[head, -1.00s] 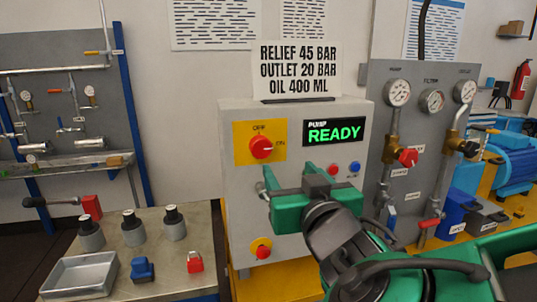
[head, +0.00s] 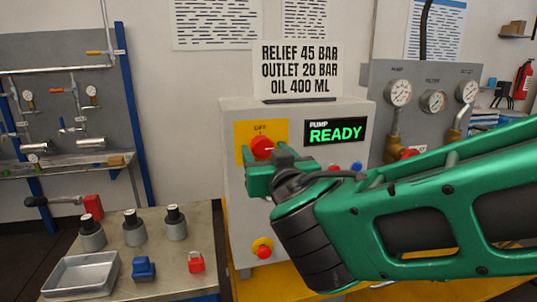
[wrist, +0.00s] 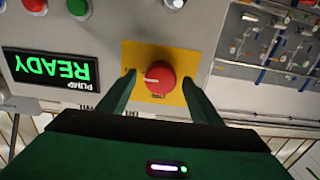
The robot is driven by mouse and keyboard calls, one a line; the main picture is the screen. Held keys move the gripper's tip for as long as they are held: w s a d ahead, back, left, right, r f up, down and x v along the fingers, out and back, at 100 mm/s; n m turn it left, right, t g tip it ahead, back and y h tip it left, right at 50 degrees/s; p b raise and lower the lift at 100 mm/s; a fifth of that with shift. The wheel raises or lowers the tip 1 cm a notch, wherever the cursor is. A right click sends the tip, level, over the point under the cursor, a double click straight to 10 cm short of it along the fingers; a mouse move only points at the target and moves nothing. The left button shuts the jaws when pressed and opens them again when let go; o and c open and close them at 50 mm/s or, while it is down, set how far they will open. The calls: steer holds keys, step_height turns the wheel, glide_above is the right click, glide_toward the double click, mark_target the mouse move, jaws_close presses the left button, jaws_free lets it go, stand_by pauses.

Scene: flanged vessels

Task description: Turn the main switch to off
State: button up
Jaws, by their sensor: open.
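The main switch is a red round knob (head: 261,146) on a yellow plate (head: 243,132) on the front of the grey pump cabinet. OFF is printed above the knob. In the wrist view, which is turned upside down, the knob (wrist: 160,80) has a white mark on its left side, towards the ON side. My gripper (head: 262,160) is just in front of the knob and hides its lower part. In the wrist view my gripper (wrist: 157,82) is open, with one finger on each side of the knob. I cannot tell whether either finger touches it.
The READY display (head: 335,130) is right of the switch, with a blue button (head: 356,168) below it. A red button (head: 263,250) on yellow is lower on the cabinet. A bench (head: 195,230) at left holds a tray (head: 79,276). A gauge panel (head: 433,75) stands at right.

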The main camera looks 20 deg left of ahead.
steer(key=shift+w, duration=0.1)
steer(key=c, duration=1.1)
steer(key=shift+o, duration=0.2)
steer(key=n, duration=0.4)
steer(key=shift+w+n, duration=0.1)
steer(key=shift+n, duration=0.2)
steer(key=n, duration=0.4)
steer(key=shift+n, duration=0.3)
steer(key=n, duration=0.4)
steer(key=shift+d+f+n, duration=0.1)
steer(key=shift+n, duration=2.1)
